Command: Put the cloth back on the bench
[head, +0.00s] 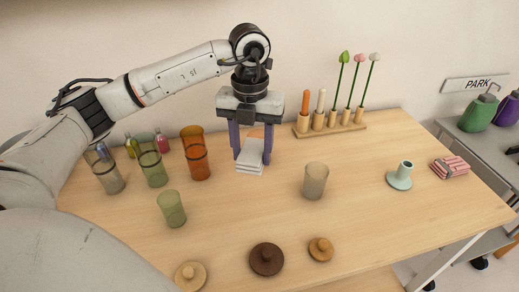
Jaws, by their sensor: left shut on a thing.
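A folded pale grey-white cloth (250,157) is between the fingers of my left gripper (252,148), at the back middle of the wooden bench (350,220). The gripper points straight down and is shut on the cloth. The cloth is at or just above the bench top; I cannot tell whether it touches. A second folded cloth, red and striped (450,167), lies at the right end of the bench. My right gripper is not in view.
Tall glasses, one orange (195,154), stand left of the gripper. A smoky cup (315,180) stands to its right. A wooden peg rack (330,128) with flowers is behind. Round lids (266,258) lie in front. A teal holder (400,176) stands right. The bench centre is clear.

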